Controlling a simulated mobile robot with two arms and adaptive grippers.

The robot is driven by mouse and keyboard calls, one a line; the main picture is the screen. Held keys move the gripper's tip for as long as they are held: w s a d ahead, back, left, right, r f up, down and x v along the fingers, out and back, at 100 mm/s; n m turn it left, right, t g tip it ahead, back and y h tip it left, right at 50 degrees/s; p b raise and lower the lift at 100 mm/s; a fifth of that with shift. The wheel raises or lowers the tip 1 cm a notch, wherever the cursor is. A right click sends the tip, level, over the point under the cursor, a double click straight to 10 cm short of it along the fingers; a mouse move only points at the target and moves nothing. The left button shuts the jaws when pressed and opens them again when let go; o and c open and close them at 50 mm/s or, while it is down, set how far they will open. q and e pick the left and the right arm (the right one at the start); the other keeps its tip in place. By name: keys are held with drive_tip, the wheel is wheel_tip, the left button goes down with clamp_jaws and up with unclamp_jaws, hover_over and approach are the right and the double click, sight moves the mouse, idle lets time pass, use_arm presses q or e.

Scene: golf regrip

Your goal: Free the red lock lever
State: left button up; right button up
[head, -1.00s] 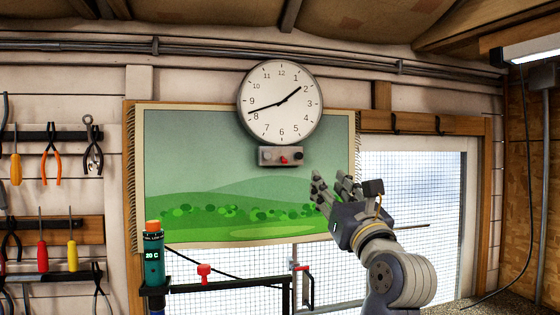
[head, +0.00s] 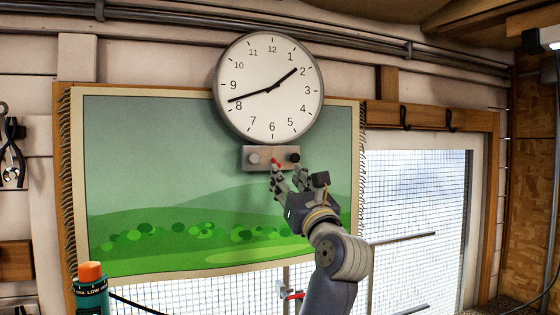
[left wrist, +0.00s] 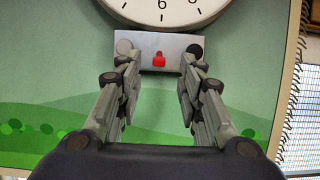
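The red lock lever (head: 276,162) sits in the middle of a small grey metal box (head: 252,166) under the round wall clock (head: 270,110). In the left wrist view the red lever (left wrist: 159,60) shows straight ahead, between a grey knob (left wrist: 123,47) and a black knob (left wrist: 194,50) on the box. My left gripper (head: 289,176) is just below the box. In the left wrist view its two fingers (left wrist: 157,72) stand wide apart with nothing between them, framing the lever. Whether the fingertips touch the box I cannot tell. My right gripper is not in view.
A fringed landscape hanging (head: 150,170) covers the wall behind the box. A meshed window (head: 415,190) is at the right. A teal bottle with an orange cap (head: 90,285) stands at lower left. Another red handle (head: 291,295) shows below the hanging.

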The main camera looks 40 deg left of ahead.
use_arm(q)
drive_tip(key=p+x, duration=0.1)
drive_tip(key=x, duration=0.4)
drive_tip(key=shift+w+a+p, duration=0.15)
drive_tip(key=shift+a+p, duration=0.15)
drive_tip(key=shift+p, duration=0.1)
drive_tip(key=c, duration=0.8)
clamp_jaws()
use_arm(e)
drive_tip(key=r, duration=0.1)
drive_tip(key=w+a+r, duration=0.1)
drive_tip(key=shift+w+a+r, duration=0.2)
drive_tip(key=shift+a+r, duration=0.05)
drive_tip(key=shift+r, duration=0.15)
